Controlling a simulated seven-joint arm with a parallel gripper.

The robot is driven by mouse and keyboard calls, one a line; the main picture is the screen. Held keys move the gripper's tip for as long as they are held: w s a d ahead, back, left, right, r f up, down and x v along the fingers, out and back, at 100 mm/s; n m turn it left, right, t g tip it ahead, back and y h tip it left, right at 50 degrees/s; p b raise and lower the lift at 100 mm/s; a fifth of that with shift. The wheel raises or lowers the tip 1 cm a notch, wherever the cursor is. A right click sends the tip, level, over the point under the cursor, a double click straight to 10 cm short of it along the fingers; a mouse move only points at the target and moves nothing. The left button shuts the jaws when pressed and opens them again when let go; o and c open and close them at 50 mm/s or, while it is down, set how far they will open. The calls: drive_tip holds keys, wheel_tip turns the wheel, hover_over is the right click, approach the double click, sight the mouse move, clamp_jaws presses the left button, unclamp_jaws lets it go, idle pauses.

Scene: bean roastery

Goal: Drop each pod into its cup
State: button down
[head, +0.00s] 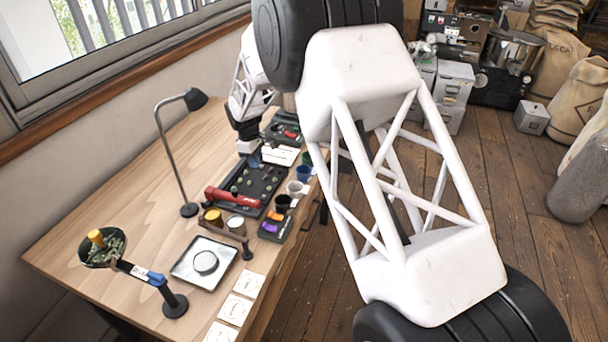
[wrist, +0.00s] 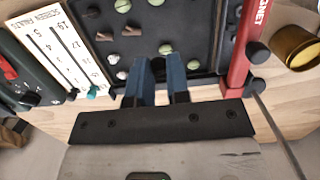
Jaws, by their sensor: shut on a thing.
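The dark tray (head: 265,198) lies on the wooden table with several small pale green pods on it. In the wrist view the tray (wrist: 195,20) also holds brown pieces. A row of small cups stands along its right side in the head view: a blue cup (head: 303,173), a white cup (head: 295,187) and a black cup (head: 283,202). My gripper (head: 253,161) is over the tray's far end. In the wrist view its blue fingers (wrist: 164,62) are close together at the tray's edge, shut on a pale green pod (wrist: 166,48) at their tips. The fingers partly hide the grip.
A red magnet bar (head: 232,197) lies across the tray's near end.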

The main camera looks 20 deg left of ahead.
drive_tip(key=w+d, duration=1)
drive_tip(key=d, duration=0.3)
drive_tip(key=shift+d+r, duration=0.2)
drive_tip(key=shift+d, duration=0.05)
drive_tip(key=shift+f, duration=0.15)
drive_tip(key=shift+f, duration=2.45)
drive_tip(key=c, duration=1)
unclamp_jaws()
drive_tip(key=shift+r, duration=0.15)
